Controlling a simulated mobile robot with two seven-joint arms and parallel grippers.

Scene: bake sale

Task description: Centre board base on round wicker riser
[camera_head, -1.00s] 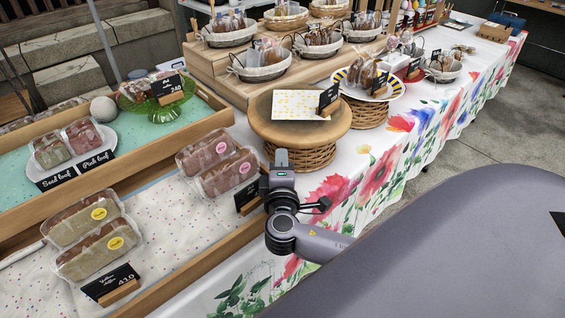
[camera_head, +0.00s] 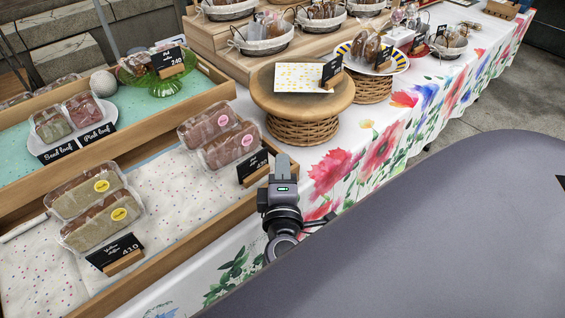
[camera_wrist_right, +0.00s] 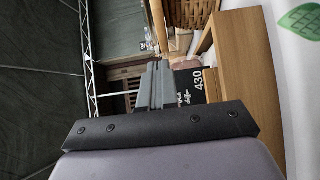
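A round wooden board (camera_head: 302,108) lies flat on a round wicker riser (camera_head: 303,132) near the table's front edge. A white and yellow patterned sheet (camera_head: 300,78) lies on it, towards the back. A small black sign (camera_head: 332,68) with a wooden base (camera_head: 332,85) stands at the sheet's right edge. Whether the board sits centred on the riser is hard to tell. My right gripper (camera_head: 282,165) is just in front of the riser, apart from it. Its fingers (camera_wrist_right: 155,85) look shut together with nothing between them. My left gripper is out of view.
A second wicker riser (camera_head: 372,89) with a striped-rim plate of baked goods stands behind right. A wooden tray with wrapped loaves (camera_head: 232,145) and a black price sign (camera_head: 252,166) lies left of my right gripper. A stepped wooden stand (camera_head: 215,62) is behind.

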